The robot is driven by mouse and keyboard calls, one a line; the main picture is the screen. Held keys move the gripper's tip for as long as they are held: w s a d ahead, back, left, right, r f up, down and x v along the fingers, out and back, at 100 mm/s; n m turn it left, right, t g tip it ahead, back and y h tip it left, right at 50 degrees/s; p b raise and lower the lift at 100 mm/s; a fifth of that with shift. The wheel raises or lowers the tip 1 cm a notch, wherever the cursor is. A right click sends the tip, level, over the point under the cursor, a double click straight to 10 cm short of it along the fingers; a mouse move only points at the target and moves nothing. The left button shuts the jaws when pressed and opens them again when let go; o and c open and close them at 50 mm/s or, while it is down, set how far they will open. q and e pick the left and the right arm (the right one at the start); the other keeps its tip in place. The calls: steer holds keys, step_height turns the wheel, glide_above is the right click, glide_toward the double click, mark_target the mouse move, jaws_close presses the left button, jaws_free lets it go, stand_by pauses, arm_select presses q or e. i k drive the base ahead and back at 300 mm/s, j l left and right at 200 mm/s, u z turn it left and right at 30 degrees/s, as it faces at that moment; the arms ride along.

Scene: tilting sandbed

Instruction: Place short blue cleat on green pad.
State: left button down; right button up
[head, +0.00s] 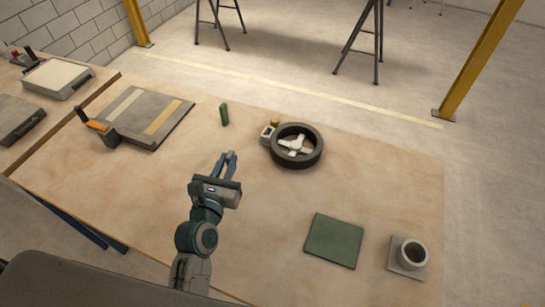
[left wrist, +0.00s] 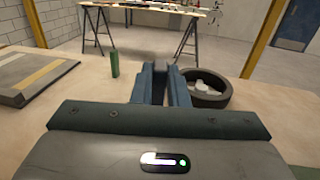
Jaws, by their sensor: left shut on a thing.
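My left gripper (head: 227,160) is held over the middle of the table, with its fingertips pointing away from me. It is shut on the short blue cleat (left wrist: 160,84), which shows only as a dark blue piece between the similarly blue fingers, so its outline is hard to make out. The green pad (head: 334,241) is a flat dark green square on the table, to the right of the gripper and nearer to me. Its top is bare. My right gripper is not in view.
A green upright block (head: 224,114) stands beyond the gripper. A black ring with a white hub (head: 318,155) lies to the right. A grey tilting board (head: 172,122) with an orange handle is at left. A grey cup (head: 413,253) stands right of the pad. Table between gripper and pad is clear.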

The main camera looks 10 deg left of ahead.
mark_target(335, 240)
steer(key=k+l, duration=0.1)
steer(key=k, duration=0.25)
steer(key=k+l+u, duration=0.1)
steer(key=k, duration=0.25)
steer(key=l, duration=0.55)
steer(key=k+l+u, duration=0.15)
steer(key=l, duration=1)
steer(key=k+u, duration=0.05)
